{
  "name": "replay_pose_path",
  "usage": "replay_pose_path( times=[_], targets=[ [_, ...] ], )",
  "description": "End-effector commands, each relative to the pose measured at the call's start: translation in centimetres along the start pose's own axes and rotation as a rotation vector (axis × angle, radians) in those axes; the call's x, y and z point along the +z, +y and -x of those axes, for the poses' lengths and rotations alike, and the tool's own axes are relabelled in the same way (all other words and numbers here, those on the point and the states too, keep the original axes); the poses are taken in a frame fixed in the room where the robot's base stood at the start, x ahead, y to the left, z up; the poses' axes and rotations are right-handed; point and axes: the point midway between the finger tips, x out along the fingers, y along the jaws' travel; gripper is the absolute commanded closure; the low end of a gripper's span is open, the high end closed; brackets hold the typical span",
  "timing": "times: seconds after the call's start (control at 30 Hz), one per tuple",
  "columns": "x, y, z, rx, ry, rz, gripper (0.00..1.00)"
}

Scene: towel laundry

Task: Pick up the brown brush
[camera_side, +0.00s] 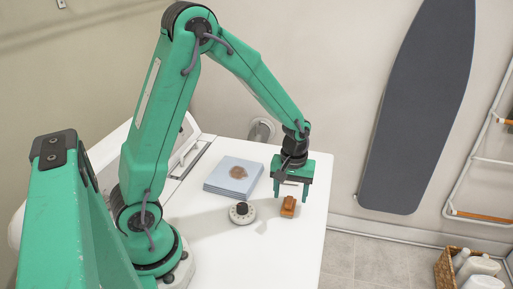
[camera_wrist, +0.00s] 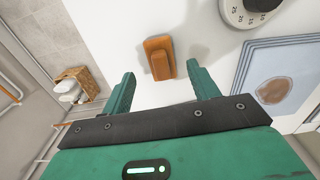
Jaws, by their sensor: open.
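The brown brush (camera_side: 288,206) lies on the white surface near its right edge, a small orange-brown block. In the wrist view the brush (camera_wrist: 159,58) sits ahead of my fingers and a little above the gap between them in the picture. My gripper (camera_side: 291,197) is open and empty, pointing down, with its fingertips close to the brush in the side view. In the wrist view my gripper (camera_wrist: 158,80) has one finger on each side of the line to the brush. Whether a finger touches it I cannot tell.
A round white dial (camera_side: 242,212) stands left of the brush. A folded blue towel (camera_side: 222,180) with a brown stain lies behind it. The white worktop (camera_side: 290,245) is bare in front. A wicker basket (camera_side: 446,268) with bottles stands lower right; an ironing board (camera_side: 415,110) leans on the wall.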

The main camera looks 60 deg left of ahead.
Motion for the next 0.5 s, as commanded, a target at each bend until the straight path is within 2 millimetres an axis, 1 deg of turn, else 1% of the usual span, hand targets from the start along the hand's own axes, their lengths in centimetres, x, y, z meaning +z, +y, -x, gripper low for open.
replay_pose_path(
  times=[0.1,0.3,0.5],
  targets=[
    [0.0,-0.2,-1.5,-0.003,-0.003,0.001,0.4],
    [0.0,-0.2,-3.3,-0.002,-0.002,0.0,0.4],
    [0.0,-0.2,-3.8,0.0,0.0,0.0,0.4]
  ],
)
